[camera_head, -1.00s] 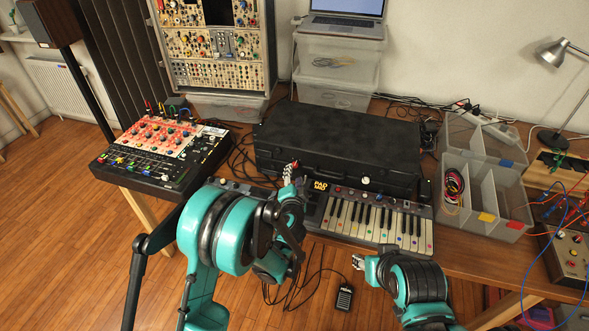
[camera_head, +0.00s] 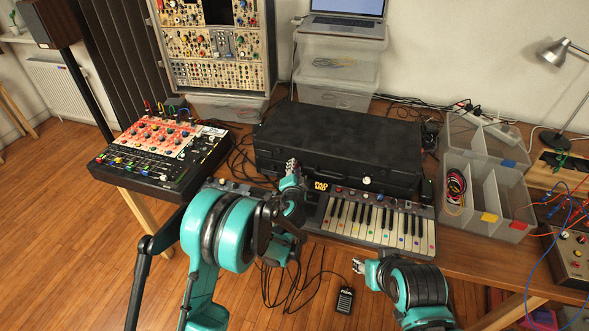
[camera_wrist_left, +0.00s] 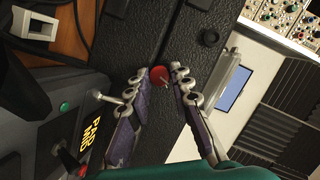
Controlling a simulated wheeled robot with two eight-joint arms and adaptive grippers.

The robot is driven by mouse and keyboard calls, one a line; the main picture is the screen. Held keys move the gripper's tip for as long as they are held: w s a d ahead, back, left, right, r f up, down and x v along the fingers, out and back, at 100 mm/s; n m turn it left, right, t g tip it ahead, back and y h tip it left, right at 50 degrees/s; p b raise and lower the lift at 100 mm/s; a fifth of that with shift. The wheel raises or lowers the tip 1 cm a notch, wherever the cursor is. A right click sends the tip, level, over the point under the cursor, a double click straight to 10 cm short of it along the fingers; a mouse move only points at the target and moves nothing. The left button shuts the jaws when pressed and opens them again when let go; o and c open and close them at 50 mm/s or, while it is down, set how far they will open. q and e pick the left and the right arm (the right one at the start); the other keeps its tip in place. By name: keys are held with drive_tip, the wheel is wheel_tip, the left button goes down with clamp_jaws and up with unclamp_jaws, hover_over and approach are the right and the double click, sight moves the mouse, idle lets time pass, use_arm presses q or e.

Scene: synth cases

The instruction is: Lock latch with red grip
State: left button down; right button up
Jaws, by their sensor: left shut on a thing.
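A black hard case (camera_head: 345,138) lies closed on the table behind a small keyboard. In the left wrist view the red grip (camera_wrist_left: 159,77) of the latch sits at the seam of the case (camera_wrist_left: 145,30), between the fingertips of my left gripper (camera_wrist_left: 160,82). The gripper is shut on the grip. In the head view my left gripper (camera_head: 292,169) is at the case's front left, and its fingers hide the red grip. The rest of the latch is mostly hidden. My right gripper (camera_head: 358,266) is in front of the table edge, away from the case; its jaw opening is unclear.
The keyboard (camera_head: 378,222) lies close in front of the case, under my left wrist. A red-faced mixer (camera_head: 160,140) stands at left. Clear divided bins (camera_head: 485,195) stand at right. Cables lie left of the case. A pedal (camera_head: 345,298) is on the floor.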

use_arm(q)
drive_tip(key=m, duration=0.2)
drive_tip(key=m+t+y, duration=0.1)
drive_tip(key=m, duration=0.1)
drive_tip(key=shift+f+m+t, duration=0.2)
drive_tip(key=shift+m+t, duration=0.1)
drive_tip(key=shift+m, duration=0.1)
drive_tip(key=c, duration=1.3)
unclamp_jaws()
drive_tip(key=shift+c, duration=0.2)
drive_tip(key=s, duration=0.7)
drive_tip(key=shift+s+d+r, duration=0.15)
drive_tip(key=shift+s+r, duration=0.1)
drive_tip(key=shift+s, duration=0.05)
